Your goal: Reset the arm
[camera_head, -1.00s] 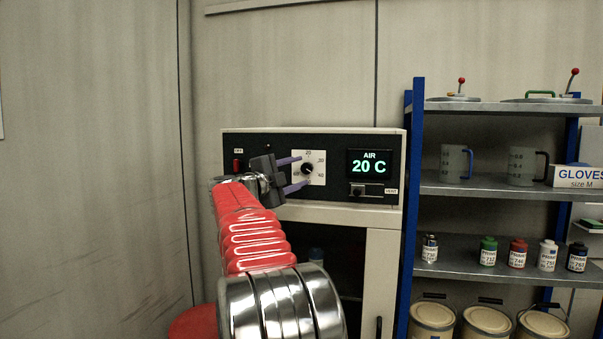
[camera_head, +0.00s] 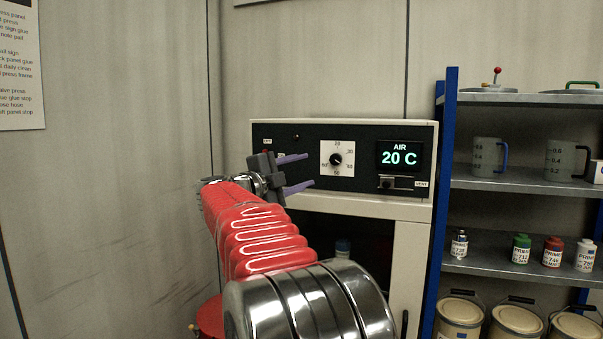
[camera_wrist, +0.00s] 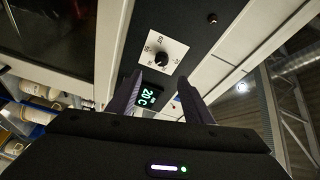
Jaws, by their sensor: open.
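My gripper (camera_head: 306,173) is open and empty, its two purple fingers apart, in front of the left part of the oven-like cabinet's control panel. My red arm reaches to it from the bottom of the head view. The dial (camera_head: 336,160) on a white plate sits right of the fingertips and looks clear of them. In the wrist view the dial (camera_wrist: 162,59) shows beyond the fingers (camera_wrist: 160,100). The green display (camera_head: 399,158) reads AIR 20 C.
A blue-post shelf (camera_head: 446,190) with jugs, small bottles and paint cans (camera_head: 516,319) stands to the right. A wall with a notice (camera_head: 20,65) is at the left. A red round object (camera_head: 211,316) shows low beside my arm.

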